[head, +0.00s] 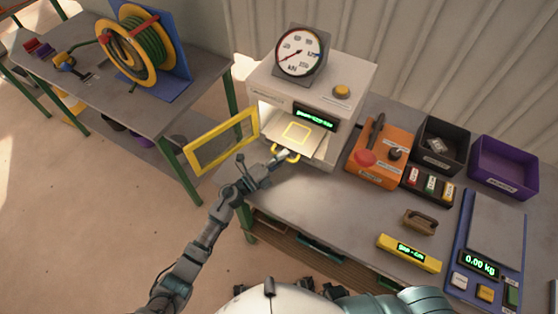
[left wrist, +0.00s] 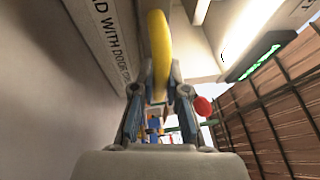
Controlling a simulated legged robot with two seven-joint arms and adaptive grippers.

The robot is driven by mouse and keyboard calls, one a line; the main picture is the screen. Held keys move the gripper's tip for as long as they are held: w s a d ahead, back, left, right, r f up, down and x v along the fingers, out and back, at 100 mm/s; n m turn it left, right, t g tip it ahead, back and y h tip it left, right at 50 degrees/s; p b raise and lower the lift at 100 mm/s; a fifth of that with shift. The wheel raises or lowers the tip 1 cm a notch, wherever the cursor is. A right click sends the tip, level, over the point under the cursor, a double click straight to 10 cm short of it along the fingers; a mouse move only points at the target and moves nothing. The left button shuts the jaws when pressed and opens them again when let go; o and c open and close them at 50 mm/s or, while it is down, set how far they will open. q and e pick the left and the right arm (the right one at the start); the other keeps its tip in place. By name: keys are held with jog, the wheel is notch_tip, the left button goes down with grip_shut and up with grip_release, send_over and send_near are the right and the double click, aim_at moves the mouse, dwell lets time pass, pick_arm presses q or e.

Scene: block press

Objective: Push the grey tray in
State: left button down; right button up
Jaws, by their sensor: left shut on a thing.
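The grey tray (head: 312,143) with a yellow square marking sticks out of the open front of the white press (head: 345,90). Its yellow handle (head: 292,159) faces the front edge of the table. My left gripper (head: 281,158) is shut on this handle. In the left wrist view the yellow handle (left wrist: 160,50) runs between the two fingers of my left gripper (left wrist: 160,85). The yellow-framed door (head: 222,142) of the press stands open to the left. My right gripper is out of view.
An orange control box (head: 378,165) with a red knob stands right of the press. Black and purple bins (head: 503,165), a brown-handled block (head: 420,221), a yellow gauge (head: 409,253) and a blue scale (head: 491,230) lie further right. The bare tabletop (head: 330,205) in front is clear.

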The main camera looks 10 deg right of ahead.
pick_arm(q)
jog(key=shift+s+f, duration=0.15)
jog(key=shift+f, duration=0.1)
jog(key=c, duration=1.4)
grip_release()
jog(key=shift+o, duration=1.1)
jog(key=shift+d, duration=0.1)
jog(key=shift+r, duration=0.1)
jog(key=v, duration=1.1)
jog(key=shift+s+a, duration=0.1)
jog(key=shift+a, duration=0.3)
